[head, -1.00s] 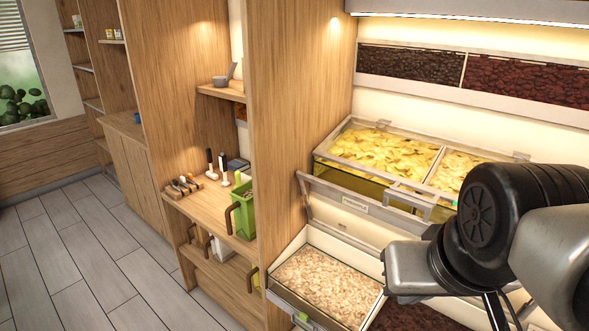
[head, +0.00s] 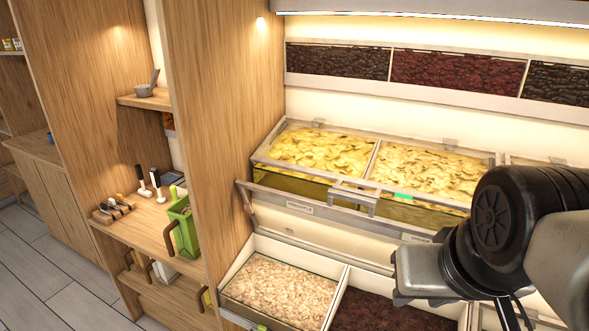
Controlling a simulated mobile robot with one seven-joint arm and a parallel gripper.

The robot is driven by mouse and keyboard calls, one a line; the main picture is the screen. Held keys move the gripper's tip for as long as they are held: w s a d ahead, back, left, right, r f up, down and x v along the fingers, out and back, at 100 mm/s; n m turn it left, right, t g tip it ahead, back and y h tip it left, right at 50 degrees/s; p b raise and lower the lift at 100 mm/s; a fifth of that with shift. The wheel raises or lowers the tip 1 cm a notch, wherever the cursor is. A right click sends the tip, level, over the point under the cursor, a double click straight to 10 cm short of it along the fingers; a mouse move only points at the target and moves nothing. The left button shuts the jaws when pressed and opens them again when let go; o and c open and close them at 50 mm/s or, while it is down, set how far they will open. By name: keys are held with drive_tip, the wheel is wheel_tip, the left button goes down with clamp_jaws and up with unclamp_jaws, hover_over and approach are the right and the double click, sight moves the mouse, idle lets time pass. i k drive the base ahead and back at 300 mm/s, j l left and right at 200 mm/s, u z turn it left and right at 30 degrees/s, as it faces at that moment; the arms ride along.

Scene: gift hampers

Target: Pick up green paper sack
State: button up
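No thing is clearly recognisable as a green paper sack. The one large green object is an upright, open-topped green container (head: 184,230) on the wooden counter at the left in the head view. I cannot tell whether it is paper, and a pale green piece sticks up from it. Part of my dark and grey arm fills the right side, in front of the food bins and well away from the green container. My gripper's fingers do not show.
The wooden counter (head: 140,222) also holds black and white handled tools (head: 150,184). A tall wooden panel (head: 215,130) separates it from glass-lidded bins of yellow slices (head: 320,150). Below is a bin of pale flakes (head: 278,290). Grey floor (head: 45,265) is open at lower left.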

sight(182, 223)
drive_tip(key=j+z, duration=0.6)
drive_tip(key=z, duration=0.15)
drive_tip(key=j+z, duration=0.35)
drive_tip(key=k+j+z, duration=0.15)
drive_tip(key=j, duration=0.2)
drive_tip(key=j+z, duration=0.2)
drive_tip(key=j, duration=0.15)
drive_tip(key=k+j+z, duration=0.15)
drive_tip(key=j, duration=0.2)
drive_tip(key=k+j, duration=0.15)
drive_tip(key=j, duration=0.2)
drive_tip(key=k+j+z, duration=0.15)
drive_tip(key=j, duration=0.2)
drive_tip(key=k+j, duration=0.15)
drive_tip(key=j, duration=0.2)
drive_tip(key=k+j, duration=0.2)
drive_tip(key=j, duration=0.2)
drive_tip(key=k+j, duration=0.2)
drive_tip(key=j, duration=0.2)
drive_tip(key=k+j, duration=0.2)
drive_tip(key=j, duration=0.2)
drive_tip(key=k+j+z, duration=0.1)
drive_tip(key=j, duration=0.3)
drive_tip(key=k, duration=0.1)
